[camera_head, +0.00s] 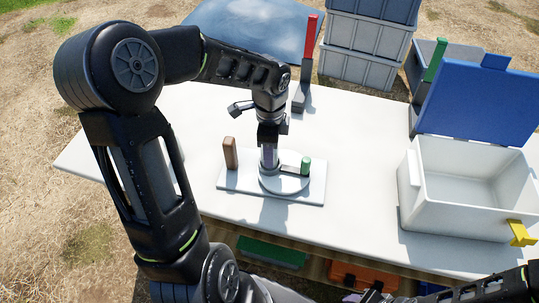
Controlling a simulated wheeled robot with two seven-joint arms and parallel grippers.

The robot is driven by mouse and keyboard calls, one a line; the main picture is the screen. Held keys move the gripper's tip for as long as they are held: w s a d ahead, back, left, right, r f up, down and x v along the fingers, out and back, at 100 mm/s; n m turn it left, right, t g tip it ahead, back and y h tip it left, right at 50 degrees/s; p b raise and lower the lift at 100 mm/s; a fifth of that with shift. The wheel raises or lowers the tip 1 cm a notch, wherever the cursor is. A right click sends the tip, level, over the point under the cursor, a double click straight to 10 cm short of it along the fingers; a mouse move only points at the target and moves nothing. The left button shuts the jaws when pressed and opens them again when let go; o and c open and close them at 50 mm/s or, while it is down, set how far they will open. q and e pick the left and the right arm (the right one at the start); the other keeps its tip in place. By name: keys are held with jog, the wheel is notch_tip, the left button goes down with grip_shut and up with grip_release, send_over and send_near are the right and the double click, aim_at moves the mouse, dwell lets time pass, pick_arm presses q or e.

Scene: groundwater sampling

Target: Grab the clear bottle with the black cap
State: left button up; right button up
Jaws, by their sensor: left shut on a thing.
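My left gripper (269,138) points down over the white board on the table and is shut on a narrow greyish, see-through-looking upright piece. This appears to be the clear bottle (268,157). The gripper covers its top, so I cannot see the black cap. The bottle is above or on a round white base (284,184); I cannot tell whether it touches. My right arm comes in at the bottom right, with what seems to be its gripper (372,293) at the bottom edge, too cut off to read.
On the white board (232,184) stand a brown post (230,153) and a small green-topped piece (306,166), close to the gripper. An open white cooler (466,205) with a blue lid stands right. A red-handled tool (310,40) is behind. The table's left side is clear.

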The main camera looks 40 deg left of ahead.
pick_arm(q)
grip_shut()
notch_tip(320, 180, up, 10)
jog(key=shift+r, duration=0.1)
dwell(0.8)
